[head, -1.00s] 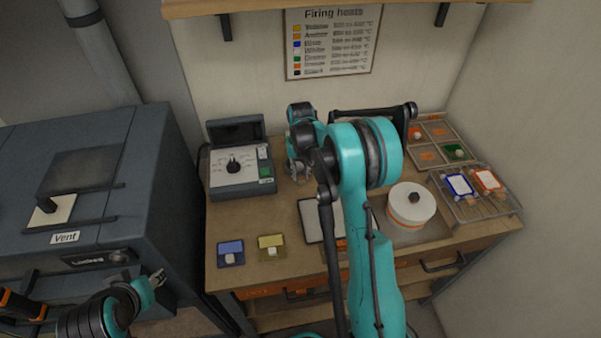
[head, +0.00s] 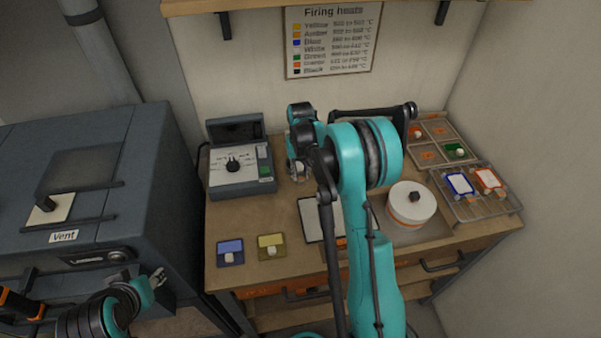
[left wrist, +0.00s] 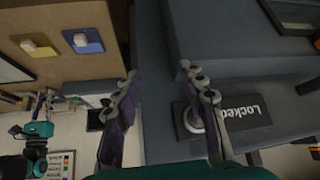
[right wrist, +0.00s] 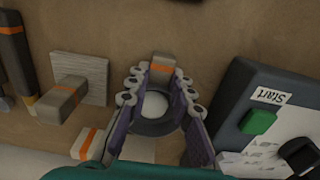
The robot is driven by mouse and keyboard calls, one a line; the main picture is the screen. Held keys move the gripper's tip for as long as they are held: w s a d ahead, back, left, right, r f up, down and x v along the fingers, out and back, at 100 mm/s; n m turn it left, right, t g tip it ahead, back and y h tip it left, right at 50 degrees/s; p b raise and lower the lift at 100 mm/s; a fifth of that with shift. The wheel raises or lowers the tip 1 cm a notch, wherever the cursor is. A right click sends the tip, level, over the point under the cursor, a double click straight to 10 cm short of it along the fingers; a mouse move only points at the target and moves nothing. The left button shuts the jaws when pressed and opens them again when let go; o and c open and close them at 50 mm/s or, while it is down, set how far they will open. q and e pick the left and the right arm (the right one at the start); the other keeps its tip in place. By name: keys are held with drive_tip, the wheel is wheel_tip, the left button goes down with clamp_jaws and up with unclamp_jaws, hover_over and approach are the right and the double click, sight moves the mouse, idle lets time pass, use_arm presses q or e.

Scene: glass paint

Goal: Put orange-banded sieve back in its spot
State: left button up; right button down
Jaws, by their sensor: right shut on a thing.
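My right gripper (right wrist: 157,82) is shut on what looks like the orange-banded sieve (right wrist: 160,126). In the right wrist view it has a dark round rim with a pale centre, and a block with an orange band (right wrist: 162,65) shows at the fingertips. The fingers lie on both sides of it and hide part of it. In the head view my right gripper (head: 298,170) is over the back of the bench, just right of the control box; my arm hides much there. My left gripper (head: 156,279) is open and empty in front of the kiln; it also shows in the left wrist view (left wrist: 158,72).
The control box (head: 240,170) stands close to my right gripper. Blocks with orange bands (right wrist: 75,95) are left in the right wrist view. A white orange-banded pot (head: 410,212), a compartment tray (head: 437,130) and a wire rack (head: 470,208) stand right. The kiln (head: 90,190) is left.

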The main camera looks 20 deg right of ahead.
use_arm(q)
drive_tip(key=shift+f, duration=0.15)
use_arm(e)
drive_tip(key=shift+f, duration=0.1)
drive_tip(key=c, duration=1.3)
unclamp_jaws()
use_arm(q)
drive_tip(key=shift+s, duration=0.1)
use_arm(e)
drive_tip(key=shift+o, duration=0.2)
